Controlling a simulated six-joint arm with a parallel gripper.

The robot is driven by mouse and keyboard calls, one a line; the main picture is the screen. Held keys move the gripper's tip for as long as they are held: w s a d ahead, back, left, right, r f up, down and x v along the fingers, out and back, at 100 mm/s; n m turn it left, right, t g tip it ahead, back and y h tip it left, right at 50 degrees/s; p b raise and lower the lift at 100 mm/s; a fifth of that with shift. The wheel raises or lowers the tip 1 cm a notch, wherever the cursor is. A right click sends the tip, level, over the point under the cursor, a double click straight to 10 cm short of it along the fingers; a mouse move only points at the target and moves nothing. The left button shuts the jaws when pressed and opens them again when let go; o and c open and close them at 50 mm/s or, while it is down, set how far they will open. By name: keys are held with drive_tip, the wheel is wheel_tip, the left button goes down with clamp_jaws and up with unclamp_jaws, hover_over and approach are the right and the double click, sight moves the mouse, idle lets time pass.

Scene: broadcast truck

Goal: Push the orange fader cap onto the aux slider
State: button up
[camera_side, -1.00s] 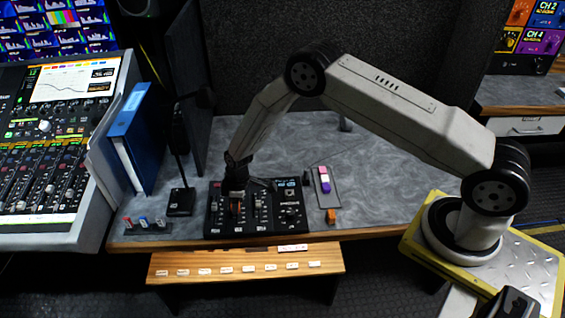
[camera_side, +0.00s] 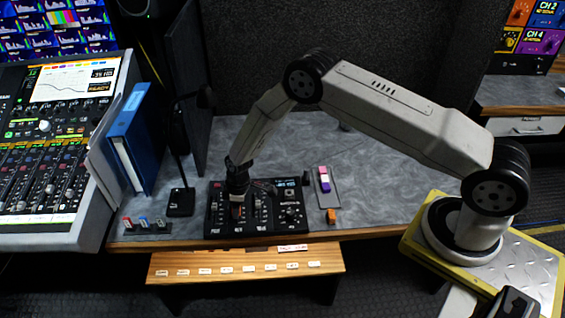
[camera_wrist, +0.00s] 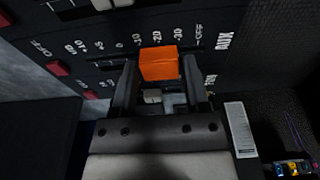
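The orange fader cap (camera_wrist: 158,63) sits between my gripper's fingertips (camera_wrist: 159,70) in the wrist view, a finger along each side of it. It is over a slot with a printed dB scale, with the AUX label to its right. In the side view my gripper (camera_side: 238,190) points down over the left-middle part of the black mixer panel (camera_side: 283,226), with a small orange patch showing low between the fingers. The aux slider's stem is hidden under the cap, so I cannot tell whether the cap is seated on it.
Another orange block (camera_side: 331,216) lies on the desk near a grey tray (camera_side: 333,201) with pink, white and purple caps. A blue binder (camera_side: 132,150) stands farther left.

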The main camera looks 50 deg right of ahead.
drive_tip(key=shift+o, duration=1.3)
drive_tip(key=shift+r, duration=0.15)
wheel_tip(320, 180, up, 8)
drive_tip(key=shift+s+d+f, duration=0.25)
drive_tip(key=shift+s+d, duration=0.15)
drive_tip(key=s+d+r+m, duration=0.4)
drive_tip(key=s+r, duration=0.4)
drive_tip(key=r, duration=0.5)
drive_tip(key=s+d+r+m, duration=0.1)
drive_tip(key=s+r+m, duration=0.1)
drive_tip(key=s, duration=0.5)
drive_tip(key=s+d+r+m+t+h, duration=0.1)
drive_tip(key=s+d+r+m, duration=0.1)
drive_tip(key=s, duration=0.5)
wheel_tip(320, 180, up, 2)
drive_tip(key=shift+s+d+r+m, duration=0.15)
drive_tip(key=shift+s+m, duration=0.2)
drive_tip(key=shift+m, duration=0.15)
